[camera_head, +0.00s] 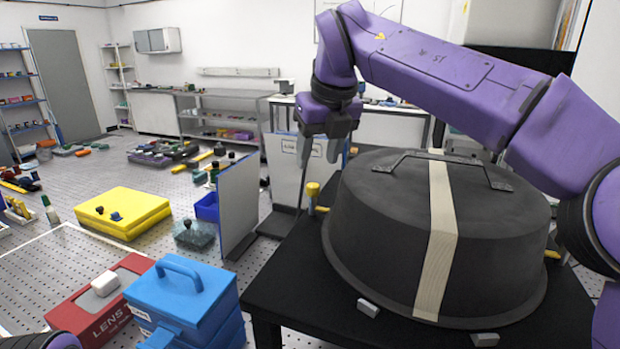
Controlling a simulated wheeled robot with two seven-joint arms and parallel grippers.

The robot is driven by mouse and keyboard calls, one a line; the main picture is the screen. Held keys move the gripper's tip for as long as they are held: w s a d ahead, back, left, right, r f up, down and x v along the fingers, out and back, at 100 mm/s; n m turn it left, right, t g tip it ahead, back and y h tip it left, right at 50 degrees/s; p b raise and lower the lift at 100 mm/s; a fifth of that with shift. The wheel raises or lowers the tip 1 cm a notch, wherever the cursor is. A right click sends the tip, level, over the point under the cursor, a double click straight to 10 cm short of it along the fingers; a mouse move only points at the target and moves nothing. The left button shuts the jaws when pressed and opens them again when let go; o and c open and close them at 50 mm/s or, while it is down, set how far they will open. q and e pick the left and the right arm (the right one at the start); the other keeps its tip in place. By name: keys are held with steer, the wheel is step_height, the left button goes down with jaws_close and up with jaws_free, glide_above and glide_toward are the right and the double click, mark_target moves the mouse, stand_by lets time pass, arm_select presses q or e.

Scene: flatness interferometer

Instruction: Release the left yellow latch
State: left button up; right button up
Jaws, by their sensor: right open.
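The left yellow latch (313,190) stands upright at the left edge of the large round black cover (385,225), on the black table. My right gripper (318,152) hangs above the latch, apart from it, fingers pointing down. It is open with nothing between its fingers. A bit of another yellow part (552,254) shows at the cover's right edge, mostly hidden behind the cover and my right arm. A pale strip runs over the cover, and a dark handle (405,160) sits on top. My left gripper is out of view; only some purple of my left arm shows at the bottom left.
Light grey blocks (368,307) lie at the cover's front edge on the black table (290,290). Blue cases (185,295) and a red box (95,300) stand left of the table. An upright panel (238,205) stands behind them. A yellow case (122,212) lies farther left.

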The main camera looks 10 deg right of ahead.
mark_target(314, 185)
steer(key=f, duration=0.1)
steer(key=s+f, duration=0.2)
steer(key=shift+s+a+f, duration=0.1)
steer(key=shift+a+f, duration=0.05)
steer(key=shift+a, duration=0.1)
steer(key=w+f, duration=0.2)
steer(key=w, duration=0.1)
steer(key=shift+w+a+f, duration=0.1)
steer(key=shift+f, duration=0.25)
steer(key=shift+w+f, duration=0.1)
steer(key=shift+w, duration=0.15)
steer(key=shift+s, duration=0.25)
steer(key=shift+c, duration=0.6)
steer(key=shift+s+r, duration=0.35)
steer(key=c, duration=0.5)
steer(key=shift+s, duration=0.1)
jaws_close()
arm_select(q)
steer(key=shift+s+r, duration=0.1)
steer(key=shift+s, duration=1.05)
